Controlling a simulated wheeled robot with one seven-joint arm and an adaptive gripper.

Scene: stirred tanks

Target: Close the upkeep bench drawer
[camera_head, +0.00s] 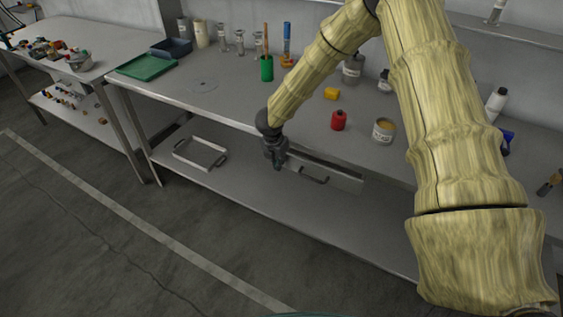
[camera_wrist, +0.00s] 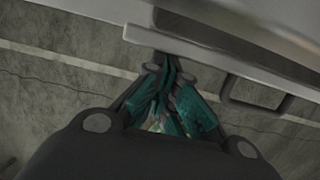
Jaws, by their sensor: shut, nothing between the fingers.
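The drawer (camera_head: 345,178) hangs under the front edge of the upkeep bench (camera_head: 215,95), its pale front showing a dark bar handle (camera_head: 314,179). In the wrist view the drawer front (camera_wrist: 200,50) crosses the top and the handle (camera_wrist: 258,97) is at the right. How far the drawer stands out is hard to tell. My gripper (camera_head: 277,164) is at the left end of the drawer front, left of the handle. Its teal fingers (camera_wrist: 167,88) are together and empty, with their tips close to the front's left end. I cannot tell whether they touch it.
On the bench top are a red bottle (camera_head: 338,121), a tin (camera_head: 383,131), a yellow block (camera_head: 331,93), a green cup (camera_head: 266,69) and a green tray (camera_head: 146,67). The floor in front is clear.

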